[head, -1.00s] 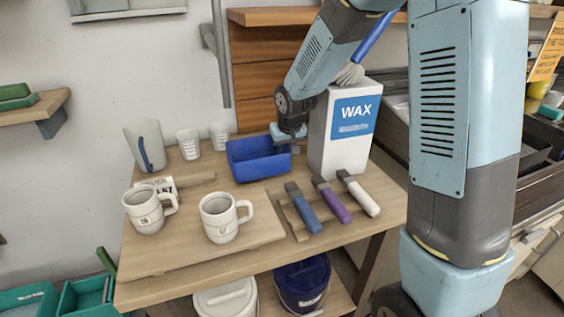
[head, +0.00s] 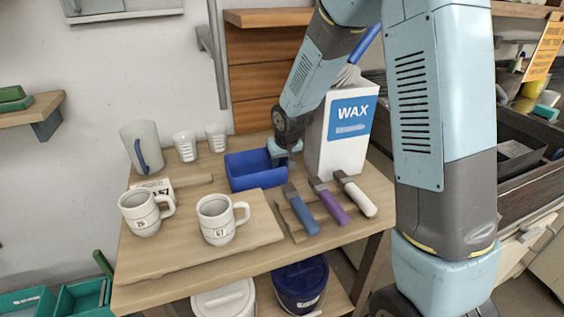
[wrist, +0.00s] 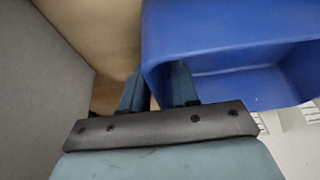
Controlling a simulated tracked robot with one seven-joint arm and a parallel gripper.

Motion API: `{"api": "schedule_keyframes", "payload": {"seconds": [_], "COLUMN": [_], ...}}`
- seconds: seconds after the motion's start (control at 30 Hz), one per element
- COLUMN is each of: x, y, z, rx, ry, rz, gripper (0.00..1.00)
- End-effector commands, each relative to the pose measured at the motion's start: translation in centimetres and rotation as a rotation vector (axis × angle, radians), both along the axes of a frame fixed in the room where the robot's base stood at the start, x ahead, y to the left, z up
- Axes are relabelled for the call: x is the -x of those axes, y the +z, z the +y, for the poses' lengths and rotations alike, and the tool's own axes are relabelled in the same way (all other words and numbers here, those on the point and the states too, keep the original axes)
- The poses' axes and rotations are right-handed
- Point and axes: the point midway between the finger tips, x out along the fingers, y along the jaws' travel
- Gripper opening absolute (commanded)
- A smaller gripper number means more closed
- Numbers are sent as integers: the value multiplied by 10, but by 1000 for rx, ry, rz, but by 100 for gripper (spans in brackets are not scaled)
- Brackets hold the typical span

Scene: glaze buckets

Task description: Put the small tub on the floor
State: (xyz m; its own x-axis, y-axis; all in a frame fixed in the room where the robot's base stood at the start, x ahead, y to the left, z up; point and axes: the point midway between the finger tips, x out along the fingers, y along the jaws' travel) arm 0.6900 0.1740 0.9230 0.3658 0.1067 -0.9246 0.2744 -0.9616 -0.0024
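The small tub (head: 256,182) is a blue, open, rectangular tub at the back middle of the wooden table (head: 180,268), left of the wax box. My gripper (head: 289,158) is at its right end, pointing down. In the wrist view the fingers of my gripper (wrist: 157,82) are close together astride the wall of the tub (wrist: 215,30), one outside and one inside, and look shut on it. The fingertips are partly hidden by the tub's rim. I cannot tell whether its base touches the tabletop.
The white wax box (head: 345,140) stands close to the right of my gripper. Blue, purple and white-handled tools (head: 328,203) lie just in front. Two mugs (head: 217,222) stand front left, cups (head: 185,147) behind. Lidded buckets (head: 300,280) stand on the lower shelf.

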Motion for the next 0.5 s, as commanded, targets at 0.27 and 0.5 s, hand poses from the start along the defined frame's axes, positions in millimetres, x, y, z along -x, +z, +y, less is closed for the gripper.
{"api": "schedule_keyframes", "payload": {"seconds": [0.27, 0.5], "x": [0, 5], "y": [1, 16], "z": [1, -1], "rx": [0, -1], "ry": [1, 0], "rz": [0, -3], "gripper": [34, 34]}}
